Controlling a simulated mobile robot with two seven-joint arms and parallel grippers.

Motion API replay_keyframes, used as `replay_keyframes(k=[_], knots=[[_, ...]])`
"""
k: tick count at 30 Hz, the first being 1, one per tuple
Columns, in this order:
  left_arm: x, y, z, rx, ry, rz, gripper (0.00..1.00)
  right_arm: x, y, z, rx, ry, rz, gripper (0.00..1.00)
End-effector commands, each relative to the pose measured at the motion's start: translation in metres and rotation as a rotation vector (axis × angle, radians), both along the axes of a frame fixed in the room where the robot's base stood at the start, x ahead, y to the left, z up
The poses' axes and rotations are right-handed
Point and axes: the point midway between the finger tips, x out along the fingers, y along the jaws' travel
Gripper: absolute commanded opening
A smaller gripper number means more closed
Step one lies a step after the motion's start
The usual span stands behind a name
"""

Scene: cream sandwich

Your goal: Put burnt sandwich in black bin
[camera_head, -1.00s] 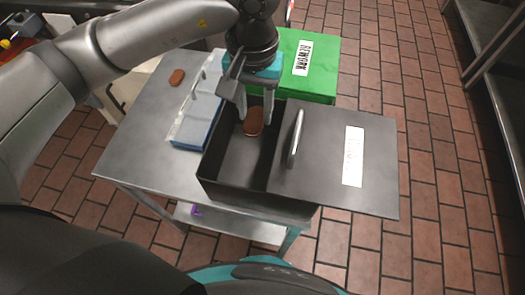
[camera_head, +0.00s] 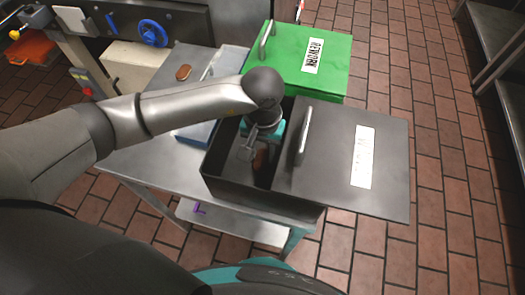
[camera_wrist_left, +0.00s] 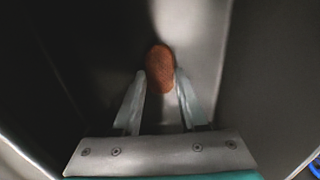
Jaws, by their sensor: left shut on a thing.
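A brown sandwich (camera_head: 260,159) is inside the black bin (camera_head: 232,190), low between its walls and partly hidden by my arm. My left gripper (camera_head: 254,153) reaches down into the bin from above and is shut on this sandwich. The left wrist view shows the sandwich (camera_wrist_left: 160,66) between the fingertips of the gripper (camera_wrist_left: 160,74), with the dark bin walls around it. The bin's left part is open; its grey lid (camera_head: 335,165) with a white label lies over the right side. My right gripper is out of view.
A second brown sandwich (camera_head: 184,72) lies on the metal table (camera_head: 150,155) at the back left. A closed green bin (camera_head: 285,70) marked REWORK stands behind the black bin. A blue box (camera_head: 195,134) stands to the left.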

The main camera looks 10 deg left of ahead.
Motion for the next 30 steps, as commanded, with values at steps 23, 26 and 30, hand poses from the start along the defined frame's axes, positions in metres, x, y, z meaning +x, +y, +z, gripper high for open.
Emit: replay_keyframes(k=[23,26,30], knots=[[0.0004,0.0001,-0.0020,-0.001,-0.001,0.000,0.72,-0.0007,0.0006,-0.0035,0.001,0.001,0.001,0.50],[0.0004,0.0001,-0.0017,-0.001,-0.001,0.000,0.72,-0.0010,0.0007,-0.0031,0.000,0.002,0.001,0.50],[0.0004,0.0000,0.0033,-0.001,-0.001,0.001,0.72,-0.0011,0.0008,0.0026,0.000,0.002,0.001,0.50]])
